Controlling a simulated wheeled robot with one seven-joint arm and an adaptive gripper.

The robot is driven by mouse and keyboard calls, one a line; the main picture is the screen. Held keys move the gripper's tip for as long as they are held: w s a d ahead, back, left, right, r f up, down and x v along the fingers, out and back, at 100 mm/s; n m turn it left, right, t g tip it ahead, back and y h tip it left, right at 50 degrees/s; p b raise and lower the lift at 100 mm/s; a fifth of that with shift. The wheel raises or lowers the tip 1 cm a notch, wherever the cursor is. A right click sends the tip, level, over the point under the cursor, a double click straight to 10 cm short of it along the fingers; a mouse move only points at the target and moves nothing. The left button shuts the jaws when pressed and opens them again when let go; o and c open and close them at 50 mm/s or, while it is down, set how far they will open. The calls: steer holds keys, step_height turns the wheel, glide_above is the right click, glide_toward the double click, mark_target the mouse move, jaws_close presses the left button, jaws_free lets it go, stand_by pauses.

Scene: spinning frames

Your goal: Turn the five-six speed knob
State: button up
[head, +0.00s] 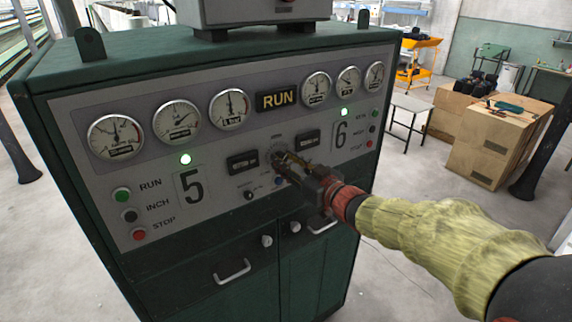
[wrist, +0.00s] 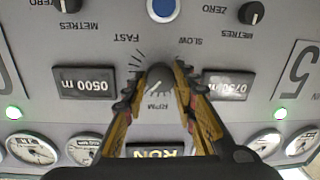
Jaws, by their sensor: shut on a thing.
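The speed knob (wrist: 158,77) is a dark round knob on the grey panel, between the 5 and 6 sections. In the wrist view, which is upside down, a dial scale marked SLOW, FAST and RPM surrounds it. My gripper (wrist: 157,84) has its two yellow and dark fingers closed on either side of the knob. In the head view my gripper (head: 281,160) reaches the panel centre from the right and hides most of the knob.
The green cabinet (head: 60,215) carries several round gauges (head: 116,136) above. Buttons (head: 122,194) sit at left. Small zero knobs (wrist: 251,13) and a blue button (wrist: 162,9) lie close to the speed knob. Counters (wrist: 85,82) flank it. Cardboard boxes (head: 495,150) stand at right.

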steer(key=o, duration=1.1)
steer(key=shift+o, duration=0.4)
steer(key=v, duration=1.2)
